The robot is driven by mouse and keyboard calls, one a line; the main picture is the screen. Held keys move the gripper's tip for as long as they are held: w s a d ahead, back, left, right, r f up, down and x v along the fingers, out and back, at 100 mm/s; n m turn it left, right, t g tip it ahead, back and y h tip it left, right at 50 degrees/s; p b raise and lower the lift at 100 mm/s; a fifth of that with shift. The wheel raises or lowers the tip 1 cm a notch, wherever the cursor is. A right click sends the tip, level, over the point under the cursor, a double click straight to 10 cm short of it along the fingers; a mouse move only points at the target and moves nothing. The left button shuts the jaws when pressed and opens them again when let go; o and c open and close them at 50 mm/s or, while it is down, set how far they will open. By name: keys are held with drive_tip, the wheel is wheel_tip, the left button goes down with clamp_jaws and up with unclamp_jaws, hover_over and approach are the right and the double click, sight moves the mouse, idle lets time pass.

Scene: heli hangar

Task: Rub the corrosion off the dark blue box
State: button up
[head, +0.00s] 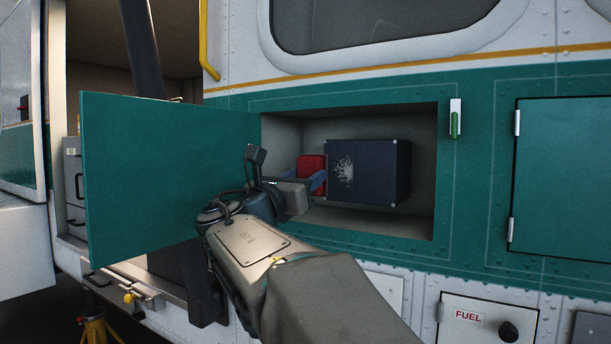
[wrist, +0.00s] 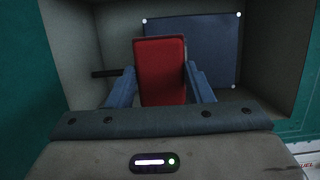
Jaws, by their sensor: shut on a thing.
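The dark blue box (head: 375,172) sits in an open bay in the vehicle's side. A pale, speckled corrosion patch (head: 344,171) shows on the left part of its front face. My gripper (head: 316,183) reaches into the bay from the left, its fingers shut on a red block (head: 310,167). In the wrist view the red block (wrist: 160,70) is between both fingers, and the box (wrist: 213,45) is behind it, to the right. The patch does not show there. The red block is just left of the patch; I cannot tell whether it touches the box.
The bay's green door (head: 165,165) stands open on the left, close to my arm. The bay's walls (head: 425,160) surround the box, with a little room on its right. A dark rod (wrist: 105,73) shows left of the block. A closed green panel (head: 560,180) is further right.

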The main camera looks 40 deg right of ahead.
drive_tip(key=shift+d, duration=0.1)
drive_tip(key=w+d, duration=0.2)
drive_tip(key=d, duration=0.4)
drive_tip(key=shift+w+p, duration=0.3)
drive_tip(key=shift+p, duration=0.05)
drive_tip(key=shift+x, duration=1)
idle(0.5)
drive_tip(key=shift+f, duration=0.15)
drive_tip(key=shift+s+d+b, duration=0.35)
drive_tip(key=shift+s, duration=0.55)
drive_tip(key=shift+s+d+b, duration=0.35)
drive_tip(key=shift+s, duration=0.5)
drive_tip(key=shift+s+d, duration=0.1)
drive_tip(key=shift+d, duration=0.05)
drive_tip(key=shift+w+a+p, duration=0.15)
drive_tip(key=shift+w+a, duration=0.1)
drive_tip(key=shift+w, duration=0.4)
drive_tip(key=shift+w+a+p, duration=0.2)
drive_tip(key=shift+w+a, duration=0.05)
drive_tip(key=shift+w, duration=0.35)
drive_tip(key=shift+w+a+p, duration=0.15)
drive_tip(key=shift+w+a, duration=0.1)
drive_tip(key=shift+w, duration=0.4)
